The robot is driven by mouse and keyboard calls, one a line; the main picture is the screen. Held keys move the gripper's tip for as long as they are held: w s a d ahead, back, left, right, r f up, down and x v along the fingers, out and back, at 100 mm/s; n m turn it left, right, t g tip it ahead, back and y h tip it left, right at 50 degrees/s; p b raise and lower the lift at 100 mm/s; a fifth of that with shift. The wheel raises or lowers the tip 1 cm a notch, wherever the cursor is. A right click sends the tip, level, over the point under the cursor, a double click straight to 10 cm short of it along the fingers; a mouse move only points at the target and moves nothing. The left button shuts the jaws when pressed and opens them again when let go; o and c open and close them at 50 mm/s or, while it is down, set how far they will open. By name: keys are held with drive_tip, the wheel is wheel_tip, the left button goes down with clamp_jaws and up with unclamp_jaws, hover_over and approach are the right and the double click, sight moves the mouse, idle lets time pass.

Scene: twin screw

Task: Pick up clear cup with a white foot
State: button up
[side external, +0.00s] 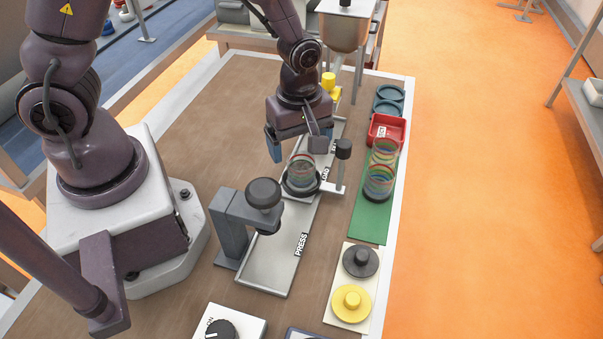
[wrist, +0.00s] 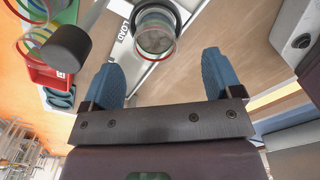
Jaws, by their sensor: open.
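A clear cup (side external: 301,168) stands in a dark ring holder on the metal LOAD/PRESS plate. In the wrist view this cup (wrist: 155,38) shows a red rim and a greenish inside. Two more clear cups with coloured rings, a far one (side external: 384,150) and a near one (side external: 378,182), stand on the green mat. I cannot make out a white foot on any cup. My gripper (side external: 298,154) is open and empty, close to the cup in the holder. In the wrist view its blue fingers (wrist: 162,62) are apart, with that cup beyond their tips.
A post with a dark knob (side external: 343,149) stands right beside the holder. A grey press (side external: 250,215) stands nearer the camera. The green mat (side external: 370,218), a red tray (side external: 386,131) and black and yellow knobs lie on the right. Brown tabletop (side external: 215,125) is clear at the left.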

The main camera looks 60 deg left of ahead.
sight(304, 173)
drive_tip(key=f, duration=0.8)
drive_tip(key=shift+w+d+f, duration=0.1)
drive_tip(key=shift+w+d, duration=0.05)
drive_tip(key=shift+w, duration=0.2)
drive_tip(key=c, duration=1)
